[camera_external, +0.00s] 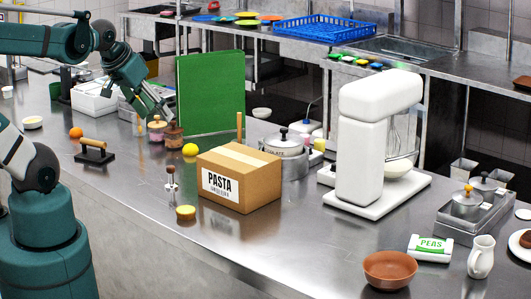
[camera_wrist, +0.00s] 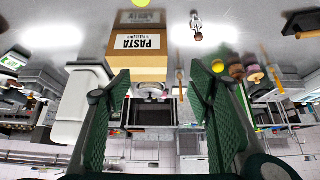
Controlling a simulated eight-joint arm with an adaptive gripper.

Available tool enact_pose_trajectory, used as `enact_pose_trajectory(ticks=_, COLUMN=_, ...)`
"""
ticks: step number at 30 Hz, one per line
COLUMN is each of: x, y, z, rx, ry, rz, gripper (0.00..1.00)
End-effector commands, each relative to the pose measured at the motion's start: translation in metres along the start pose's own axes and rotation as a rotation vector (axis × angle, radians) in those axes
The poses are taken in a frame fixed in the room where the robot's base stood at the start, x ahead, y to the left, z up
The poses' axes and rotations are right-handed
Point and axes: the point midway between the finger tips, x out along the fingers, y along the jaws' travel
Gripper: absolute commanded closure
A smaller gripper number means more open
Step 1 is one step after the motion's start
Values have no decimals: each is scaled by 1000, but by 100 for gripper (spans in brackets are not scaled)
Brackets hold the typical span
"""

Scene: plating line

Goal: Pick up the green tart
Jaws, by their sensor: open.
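I cannot make out a tart that is clearly green. A small yellow-topped tart (camera_external: 185,212) sits on the steel counter in front of the pasta box; a yellow piece also shows at the top edge of the wrist view (camera_wrist: 141,2). Small green pieces (camera_external: 335,56) lie on the far counter, too small to identify. My gripper (camera_external: 160,113) is raised above the counter, left of the green board and well apart from the yellow tart. In the wrist view its two fingers (camera_wrist: 160,85) stand wide apart, with nothing held between them.
A pasta box (camera_external: 240,178), a tall green board (camera_external: 210,92) and a white mixer (camera_external: 368,140) stand on the counter. A lemon (camera_external: 190,149) and small jars (camera_external: 173,136) are near my gripper. The front counter between the yellow tart and brown bowl (camera_external: 389,270) is clear.

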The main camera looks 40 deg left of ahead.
Motion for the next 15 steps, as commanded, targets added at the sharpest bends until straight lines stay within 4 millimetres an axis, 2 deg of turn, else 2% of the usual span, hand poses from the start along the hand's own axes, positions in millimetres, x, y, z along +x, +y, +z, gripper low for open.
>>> enact_pose_trajectory(ticks=8, x=16, y=4, z=0, rx=122, ry=-49, rz=9, gripper=48)
enact_pose_trajectory(ticks=15, x=41, y=11, z=4, rx=313, ry=-124, rz=33, gripper=48)
